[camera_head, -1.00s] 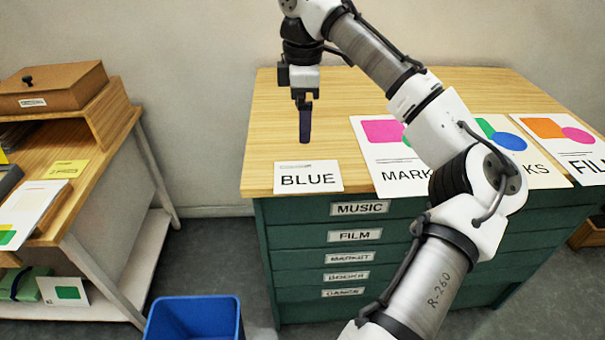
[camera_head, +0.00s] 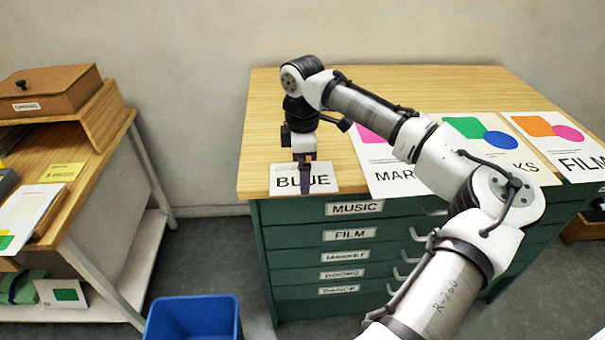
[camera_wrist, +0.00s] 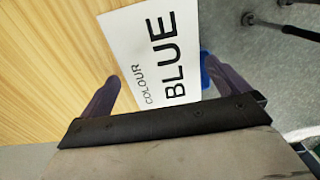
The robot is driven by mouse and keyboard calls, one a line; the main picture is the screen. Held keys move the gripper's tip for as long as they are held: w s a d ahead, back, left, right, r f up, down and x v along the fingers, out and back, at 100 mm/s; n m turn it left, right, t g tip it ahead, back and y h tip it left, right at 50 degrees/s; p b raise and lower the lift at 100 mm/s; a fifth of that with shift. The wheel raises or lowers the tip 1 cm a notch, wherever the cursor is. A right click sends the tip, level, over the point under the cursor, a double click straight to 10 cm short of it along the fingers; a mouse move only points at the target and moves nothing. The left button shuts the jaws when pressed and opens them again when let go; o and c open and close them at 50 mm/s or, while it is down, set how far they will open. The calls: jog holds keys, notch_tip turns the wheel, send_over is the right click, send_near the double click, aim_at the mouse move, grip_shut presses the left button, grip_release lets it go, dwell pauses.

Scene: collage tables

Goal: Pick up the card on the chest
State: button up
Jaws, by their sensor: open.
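The white card (camera_head: 325,181) reading BLUE lies flat on the wooden top of the green chest (camera_head: 262,120), at its front left edge. It also shows in the wrist view (camera_wrist: 150,55), with COLOUR in small letters above BLUE. My gripper (camera_head: 305,188) points down over the card in the head view and hides part of its lettering. In the wrist view my gripper (camera_wrist: 170,88) is open, its two purple fingers apart, with the lower part of the card showing between them. I cannot tell whether the fingertips touch the card.
Posters (camera_head: 465,150) with coloured shapes lie along the chest's front edge, right of the card. A blue bin (camera_head: 192,318) stands on the floor in front. A side table (camera_head: 85,190) with a brown box (camera_head: 50,90) is at left. The chest top's back left is clear.

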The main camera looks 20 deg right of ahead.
jog(key=shift+f, duration=0.5)
jog(key=c, duration=0.6)
jog(key=shift+r, duration=0.2)
